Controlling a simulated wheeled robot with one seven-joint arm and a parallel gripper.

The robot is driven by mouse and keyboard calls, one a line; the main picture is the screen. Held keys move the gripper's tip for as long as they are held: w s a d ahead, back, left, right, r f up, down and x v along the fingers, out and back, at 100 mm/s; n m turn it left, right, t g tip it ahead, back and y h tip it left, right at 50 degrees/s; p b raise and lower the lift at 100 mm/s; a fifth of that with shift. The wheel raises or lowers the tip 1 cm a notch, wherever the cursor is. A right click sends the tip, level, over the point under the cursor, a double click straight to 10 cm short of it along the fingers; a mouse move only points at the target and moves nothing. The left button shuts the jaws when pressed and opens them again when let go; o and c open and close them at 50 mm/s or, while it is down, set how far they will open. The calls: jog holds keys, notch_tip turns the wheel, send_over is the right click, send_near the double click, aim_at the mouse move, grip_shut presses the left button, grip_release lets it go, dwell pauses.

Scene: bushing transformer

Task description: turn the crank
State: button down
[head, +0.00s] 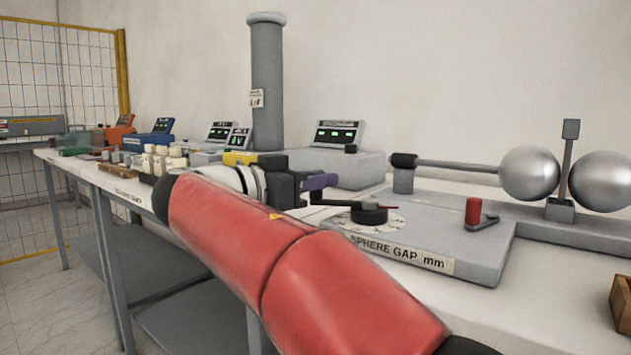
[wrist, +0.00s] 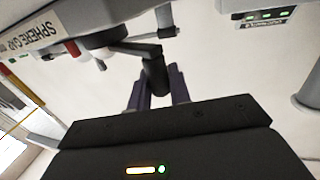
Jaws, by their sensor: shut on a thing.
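The crank is on the grey sphere gap base (head: 470,255). Its black hub (head: 369,213) sits on a round white dial, and a thin dark crank arm (head: 335,201) reaches left from the hub towards my gripper (head: 318,183). In the wrist view, the black crank handle (wrist: 155,72) stands between the two purple fingers of my gripper (wrist: 158,88), which is shut on it. The crank arm (wrist: 135,48) runs from the handle to the hub (wrist: 103,38). In the head view, the handle is hidden by the fingers.
A red-handled lever (head: 473,212) stands on the right of the base. Behind it are two metal spheres (head: 529,173) and a rod. Instruments with screens (head: 338,133) and a grey column (head: 267,90) stand behind my arm. A wooden box (head: 622,305) lies at the right edge.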

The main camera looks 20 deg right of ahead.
jog(key=shift+w+d+f+b, duration=0.2)
jog(key=shift+w+b, duration=0.1)
jog(key=shift+w, duration=0.1)
jog(key=shift+r, duration=0.15)
jog(key=c, duration=1.3)
grip_release()
jog(key=shift+c, duration=0.2)
jog(key=shift+v, duration=3.9)
